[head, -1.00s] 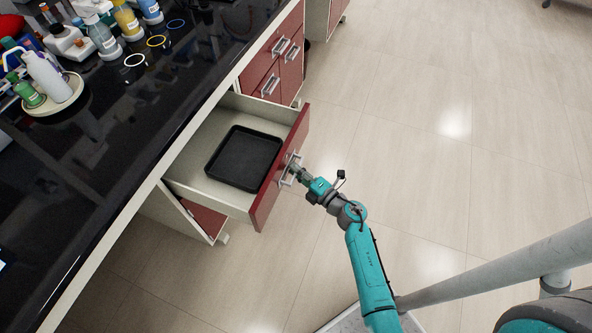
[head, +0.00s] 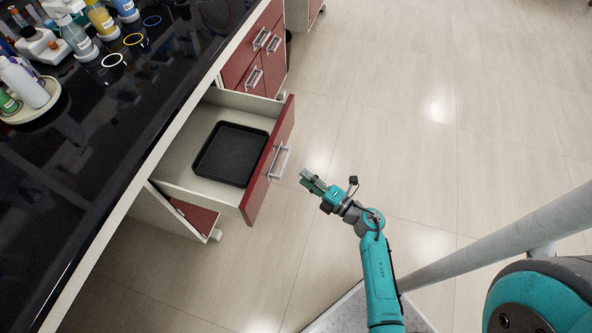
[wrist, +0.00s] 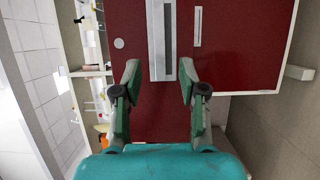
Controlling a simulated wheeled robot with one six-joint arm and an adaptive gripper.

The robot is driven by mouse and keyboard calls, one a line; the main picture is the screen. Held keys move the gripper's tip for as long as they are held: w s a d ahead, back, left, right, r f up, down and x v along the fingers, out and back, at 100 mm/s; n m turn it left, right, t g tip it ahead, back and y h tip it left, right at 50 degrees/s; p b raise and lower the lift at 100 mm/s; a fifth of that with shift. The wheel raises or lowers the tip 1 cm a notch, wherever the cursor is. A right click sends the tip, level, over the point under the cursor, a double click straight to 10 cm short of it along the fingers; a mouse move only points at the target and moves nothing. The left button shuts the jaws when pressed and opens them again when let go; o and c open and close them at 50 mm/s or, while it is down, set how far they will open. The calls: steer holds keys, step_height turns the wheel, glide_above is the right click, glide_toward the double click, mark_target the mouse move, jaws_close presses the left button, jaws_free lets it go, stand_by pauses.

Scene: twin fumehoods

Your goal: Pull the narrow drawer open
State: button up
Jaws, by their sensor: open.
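The narrow drawer with a red front (head: 268,160) stands pulled out from under the black bench. A black tray (head: 232,153) lies inside it. Its silver bar handle (head: 279,162) is on the front face. My gripper (head: 306,178) is open and empty, a short way in front of the handle and apart from it. In the wrist view the two fingers (wrist: 159,78) point at the red front, and the handle (wrist: 161,40) lies ahead of them, between their lines. Nothing is between the fingertips.
Closed red drawers with silver handles (head: 262,40) are beyond the open one. The black benchtop (head: 60,160) holds bottles and a round tray (head: 50,103) at the left. The tiled floor (head: 420,130) to the right is clear.

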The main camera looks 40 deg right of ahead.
steer(key=shift+v, duration=1.3)
steer(key=s+a+r+m+t+h, duration=0.2)
steer(key=s+a+r+m+h, duration=0.1)
steer(key=s+a+r+m, duration=0.65)
steer(key=s+a+r+m+g, duration=0.1)
steer(key=s+r+m, duration=0.1)
steer(key=s, duration=0.4)
steer(key=s+a+r+m+g, duration=0.1)
steer(key=s+r+m+g, duration=0.1)
steer(key=s+m, duration=0.3)
steer(key=s+a+r+m+g+h, duration=0.1)
steer(key=s+r+m, duration=0.3)
steer(key=s, duration=0.4)
steer(key=shift+g, duration=0.4)
